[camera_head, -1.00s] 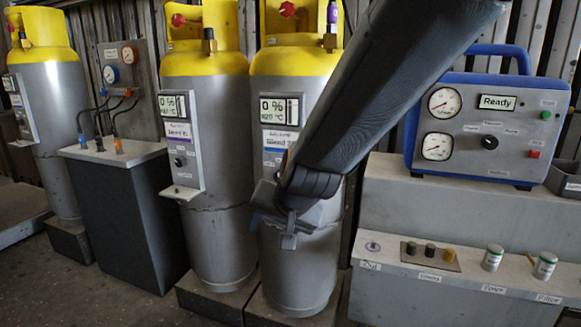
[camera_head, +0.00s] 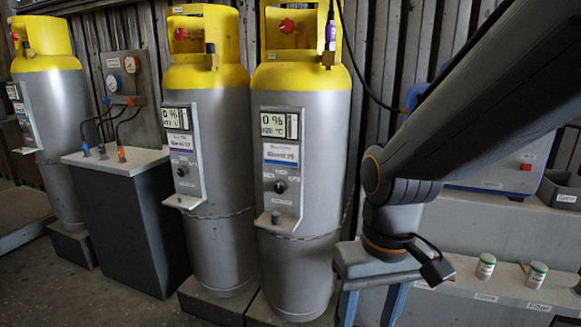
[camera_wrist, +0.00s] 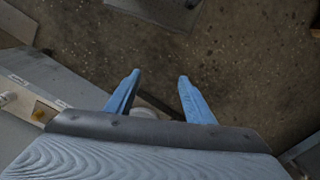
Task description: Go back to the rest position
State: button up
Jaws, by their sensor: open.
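My gripper (camera_head: 371,305) hangs at the lower right of the head view, in front of the low grey bench and to the right of the nearest cylinder. Its blue fingers point down and run out of the bottom of that view. In the wrist view my gripper (camera_wrist: 158,90) shows two blue fingers apart, with nothing between them but the bench edge and dark floor behind. It is open and empty. My arm hides much of the blue machine (camera_head: 490,172) and part of the bench.
Yellow-topped grey cylinders (camera_head: 300,185) (camera_head: 207,190) (camera_head: 62,105) stand at centre and left. A dark cabinet (camera_head: 125,220) with hoses stands between two. The bench (camera_head: 500,287) carries small labelled canisters (camera_head: 486,265). A grey bin (camera_head: 560,189) stands right. Speckled floor (camera_wrist: 240,60) is open.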

jog(key=d+r+m+p, duration=0.2)
jog(key=d+r+p, duration=0.5)
jog(key=p, duration=0.5)
jog(key=shift+s, duration=0.25)
jog(key=shift+r, duration=0.1)
